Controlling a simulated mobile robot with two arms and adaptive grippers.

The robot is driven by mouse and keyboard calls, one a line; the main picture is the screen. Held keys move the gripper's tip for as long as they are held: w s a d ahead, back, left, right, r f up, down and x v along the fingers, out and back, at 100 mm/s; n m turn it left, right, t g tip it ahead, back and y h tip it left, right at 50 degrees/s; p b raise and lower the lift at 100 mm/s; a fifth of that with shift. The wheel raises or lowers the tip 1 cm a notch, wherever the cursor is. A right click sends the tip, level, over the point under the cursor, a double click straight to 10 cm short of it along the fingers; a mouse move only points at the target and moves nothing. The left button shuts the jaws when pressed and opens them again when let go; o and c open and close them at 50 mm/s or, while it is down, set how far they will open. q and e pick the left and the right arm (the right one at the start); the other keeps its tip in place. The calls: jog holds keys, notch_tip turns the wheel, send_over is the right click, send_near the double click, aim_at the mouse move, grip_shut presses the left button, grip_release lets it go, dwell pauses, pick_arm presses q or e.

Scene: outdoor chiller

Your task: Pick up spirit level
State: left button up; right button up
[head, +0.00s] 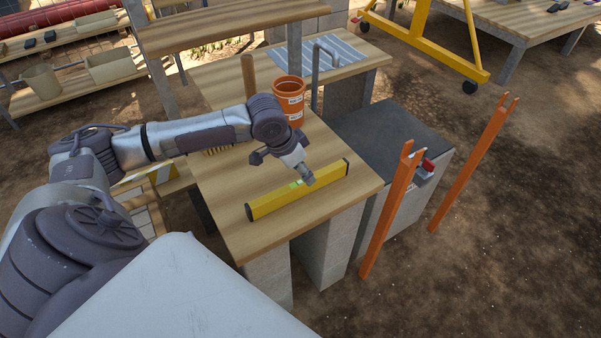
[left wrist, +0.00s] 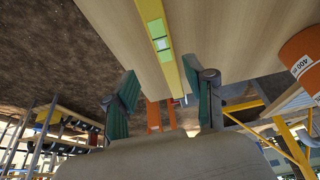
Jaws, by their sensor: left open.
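The yellow spirit level (head: 275,203) with black end caps lies on the near part of the wooden table (head: 230,228), slanting up to the right. My left gripper (head: 308,178) hangs over the level's middle, pointing down and right, and hides part of it. In the left wrist view the level (left wrist: 153,15) runs down from the top edge between the two green-padded fingers of the gripper (left wrist: 160,72). The fingers are spread and hold nothing. Whether they touch the level cannot be told. My right gripper is out of view.
Orange buckets (head: 288,98) stand behind the gripper on the table, near an upright wooden handle (head: 248,76) and a brush. A raised shelf (head: 230,25) spans the back. Orange posts (head: 388,210) and a dark-topped block (head: 390,132) stand at the right.

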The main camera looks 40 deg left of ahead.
aim_at(300, 188)
pick_arm(q)
jog(key=x, duration=0.5)
jog(key=a+x, duration=0.1)
jog(key=x, duration=0.1)
jog(key=shift+w+f, duration=0.15)
jog(key=shift+f, duration=0.3)
grip_shut()
